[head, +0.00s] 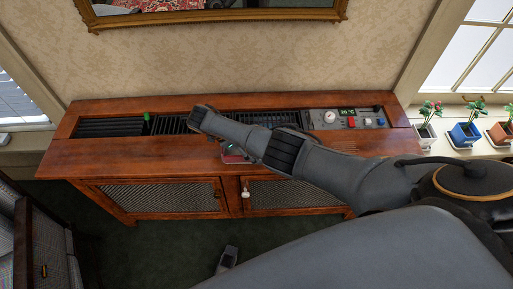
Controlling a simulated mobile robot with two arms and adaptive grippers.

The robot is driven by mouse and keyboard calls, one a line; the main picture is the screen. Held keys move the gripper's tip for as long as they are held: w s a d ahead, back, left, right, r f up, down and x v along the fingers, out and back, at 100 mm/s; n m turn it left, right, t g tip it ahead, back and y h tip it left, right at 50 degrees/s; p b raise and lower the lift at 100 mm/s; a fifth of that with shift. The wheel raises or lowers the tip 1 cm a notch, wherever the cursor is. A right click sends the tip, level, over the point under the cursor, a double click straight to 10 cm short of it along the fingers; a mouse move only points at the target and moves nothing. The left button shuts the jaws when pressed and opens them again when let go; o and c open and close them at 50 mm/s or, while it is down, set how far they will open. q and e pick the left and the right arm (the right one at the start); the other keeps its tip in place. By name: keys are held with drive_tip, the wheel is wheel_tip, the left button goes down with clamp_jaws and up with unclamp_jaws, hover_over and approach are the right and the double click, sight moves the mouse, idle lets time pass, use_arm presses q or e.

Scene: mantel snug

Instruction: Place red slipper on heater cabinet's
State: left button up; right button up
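The wooden heater cabinet (110,150) stands against the wall, with dark grilles and a control panel in its top. My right arm comes in from the right and reaches over the cabinet top. A small red thing (233,157) shows under this arm at the cabinet's front edge. It is mostly hidden, and I cannot tell whether it is the red slipper. My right gripper is hidden or too unclear to make out near there, so its fingers cannot be read.
A control panel (345,119) with knobs and a display fills the right of the top. A green-tipped lever (147,118) stands at the left grille. Potted plants (465,134) line the right sill.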

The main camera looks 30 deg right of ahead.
drive_tip(key=o, duration=0.3)
drive_tip(key=shift+r, duration=0.25)
drive_tip(key=v, duration=1.2)
drive_tip(key=shift+b, duration=0.45)
drive_tip(key=shift+s+f, duration=0.15)
drive_tip(key=shift+f, duration=0.05)
